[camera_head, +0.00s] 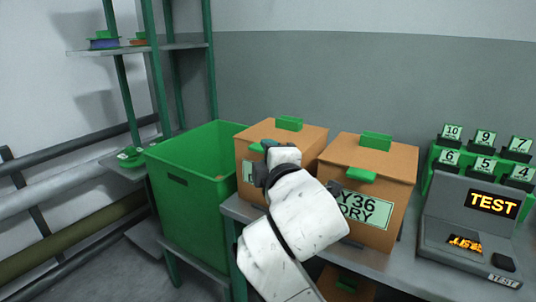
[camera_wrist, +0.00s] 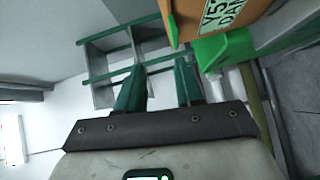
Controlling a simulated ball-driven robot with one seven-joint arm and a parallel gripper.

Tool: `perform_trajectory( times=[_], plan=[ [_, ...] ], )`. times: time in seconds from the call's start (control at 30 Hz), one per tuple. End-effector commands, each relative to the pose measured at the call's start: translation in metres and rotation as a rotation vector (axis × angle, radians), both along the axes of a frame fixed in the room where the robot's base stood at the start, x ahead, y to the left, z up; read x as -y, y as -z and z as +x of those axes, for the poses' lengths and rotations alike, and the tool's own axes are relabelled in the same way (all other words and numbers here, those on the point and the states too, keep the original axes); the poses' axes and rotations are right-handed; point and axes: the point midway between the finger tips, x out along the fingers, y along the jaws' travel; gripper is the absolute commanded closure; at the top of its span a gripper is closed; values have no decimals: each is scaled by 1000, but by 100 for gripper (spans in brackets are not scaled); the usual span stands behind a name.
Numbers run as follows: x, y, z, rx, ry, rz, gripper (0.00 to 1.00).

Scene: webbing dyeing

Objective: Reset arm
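My gripper (camera_wrist: 160,78) shows in the wrist view with its two dark green fingers apart and nothing between them. In the head view my white arm rises from the bottom middle, and my gripper (camera_head: 268,147) is in front of the left orange box (camera_head: 299,136), covering much of its front and label. From this view I cannot tell whether the gripper touches that box.
A second orange box (camera_head: 389,159), labelled Y36 DRY, stands right of it on the grey bench (camera_head: 378,262). An open green bin (camera_head: 186,212) is left. A test device (camera_head: 462,235) and numbered green holders (camera_head: 433,164) are right. A shelf rack (camera_head: 185,46) stands behind.

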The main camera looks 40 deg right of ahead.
Motion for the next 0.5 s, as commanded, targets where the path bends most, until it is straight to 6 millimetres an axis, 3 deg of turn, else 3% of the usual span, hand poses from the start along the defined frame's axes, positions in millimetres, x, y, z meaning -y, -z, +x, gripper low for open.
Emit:
perform_trajectory(
  times=[0.37,0.47,0.5],
  plan=[
    [0,1,0,-1,0,3,64],
    [-3,27,-2,-33,-1,96,64],
    [-5,44,-5,-57,1,160,64]
  ],
)
